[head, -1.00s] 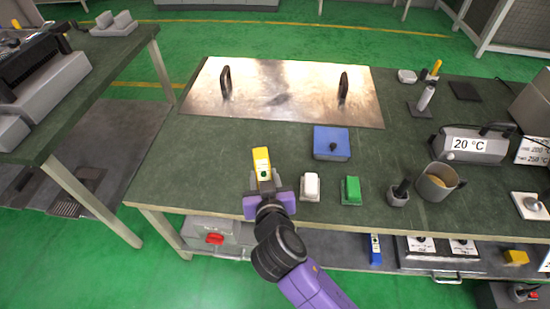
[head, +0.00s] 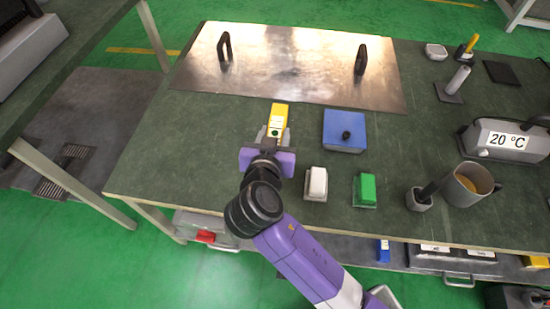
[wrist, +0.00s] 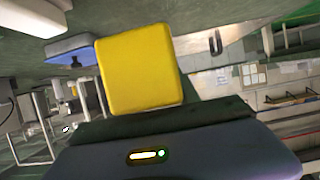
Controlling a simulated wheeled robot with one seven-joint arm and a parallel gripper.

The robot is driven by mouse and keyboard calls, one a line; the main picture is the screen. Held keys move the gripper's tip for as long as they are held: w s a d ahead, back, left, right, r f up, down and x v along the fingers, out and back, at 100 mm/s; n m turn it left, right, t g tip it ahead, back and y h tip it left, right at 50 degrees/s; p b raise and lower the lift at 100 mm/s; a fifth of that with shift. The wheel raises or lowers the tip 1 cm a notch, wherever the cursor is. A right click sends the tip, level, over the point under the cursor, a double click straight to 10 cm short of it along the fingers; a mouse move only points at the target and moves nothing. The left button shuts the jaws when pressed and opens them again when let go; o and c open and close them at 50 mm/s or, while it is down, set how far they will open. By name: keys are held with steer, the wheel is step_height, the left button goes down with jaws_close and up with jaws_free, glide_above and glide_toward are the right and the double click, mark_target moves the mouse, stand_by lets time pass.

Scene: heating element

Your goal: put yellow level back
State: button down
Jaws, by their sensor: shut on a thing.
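My gripper (head: 272,135) is shut on the yellow level (head: 280,115), a small yellow block with a light end label and a green spot. It holds the level just left of the blue box (head: 345,130), over the green workbench. Whether the level touches the benchtop cannot be told. In the wrist view the yellow level (wrist: 138,68) fills the middle, with the gripper's dark body below it; the fingertips are hidden there. A white block (head: 316,183) and a green block (head: 365,189) of similar shape stand nearer the front edge, to the gripper's right.
A metal plate (head: 290,75) with two black handles lies behind the level. A grey metal mug (head: 468,186), a small pot (head: 418,200) and a grey device reading 20 °C (head: 508,140) stand at the right. The benchtop left of the gripper is clear.

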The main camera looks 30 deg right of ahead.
step_height(320, 180, down, 10)
steer(key=shift+r+b, duration=0.1)
steer(key=shift+b, duration=0.75)
steer(key=c, duration=0.9)
jaws_free()
steer(key=p+v, duration=0.1)
steer(key=v, duration=1.1)
steer(key=shift+s+a, duration=0.1)
